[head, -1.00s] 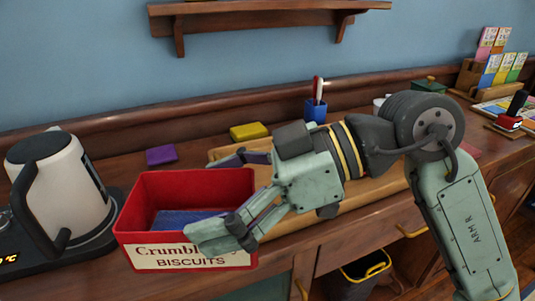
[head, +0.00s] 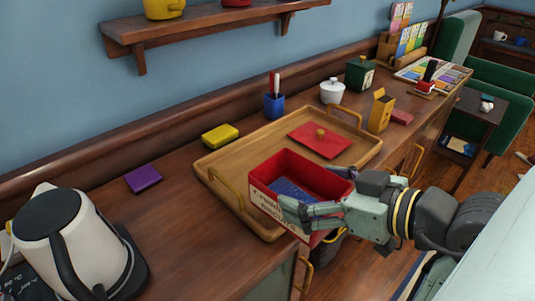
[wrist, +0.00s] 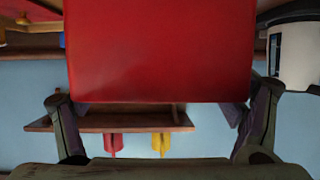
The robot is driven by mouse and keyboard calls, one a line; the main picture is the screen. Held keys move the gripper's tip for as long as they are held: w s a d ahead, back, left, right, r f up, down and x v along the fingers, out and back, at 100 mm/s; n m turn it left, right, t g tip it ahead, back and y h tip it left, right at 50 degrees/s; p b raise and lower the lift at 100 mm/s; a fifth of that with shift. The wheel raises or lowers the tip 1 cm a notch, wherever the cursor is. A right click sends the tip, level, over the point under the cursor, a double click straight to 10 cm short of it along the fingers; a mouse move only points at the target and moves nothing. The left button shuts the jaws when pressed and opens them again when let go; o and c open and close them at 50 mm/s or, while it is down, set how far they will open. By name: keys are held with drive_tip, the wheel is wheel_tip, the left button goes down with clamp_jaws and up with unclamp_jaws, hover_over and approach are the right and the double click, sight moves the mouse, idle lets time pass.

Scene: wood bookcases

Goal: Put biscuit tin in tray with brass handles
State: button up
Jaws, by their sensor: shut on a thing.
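The biscuit tin (head: 263,205) is an open red box with a cream label and something blue inside. My gripper (head: 308,210) is shut on it from the right. In the head view the tin overlaps the front part of the wooden tray (head: 214,163), which has brass handles at its ends. I cannot tell whether the tin touches the tray. A red lid (head: 319,152) with a brass knob lies in the tray behind the tin. In the wrist view the tin (wrist: 160,50) fills the space between the two fingers and hides the tray.
A kettle (head: 55,240) stands at the left. Behind the tray are a yellow block (head: 220,135), a blue pen cup (head: 274,106) and a white lidded pot (head: 332,92). A yellow carton (head: 380,112) stands right of the tray.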

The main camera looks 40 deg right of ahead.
sight(274, 159)
drive_tip(key=shift+s+d+f+m+h, duration=0.2)
drive_tip(key=shift+s+f+m+h, duration=0.05)
drive_tip(key=shift+m+h, duration=0.05)
drive_tip(key=shift+w+f, duration=0.1)
drive_tip(key=shift+w, duration=0.05)
drive_tip(key=shift+w+d+f+p, duration=0.4)
drive_tip(key=shift+w+d+f, duration=0.3)
drive_tip(key=shift+w, duration=1.8)
drive_tip(key=shift+w+d+f+p, duration=0.45)
drive_tip(key=shift+w+f, duration=0.5)
drive_tip(key=shift+w, duration=1.6)
drive_tip(key=shift+w+d+f+p, duration=0.4)
drive_tip(key=shift+w+d+f, duration=0.3)
drive_tip(key=shift+w, duration=1.8)
drive_tip(key=shift+a+f, duration=0.1)
drive_tip(key=shift+f, duration=0.2)
drive_tip(key=o, duration=1.3)
drive_tip(key=shift+r, duration=0.15)
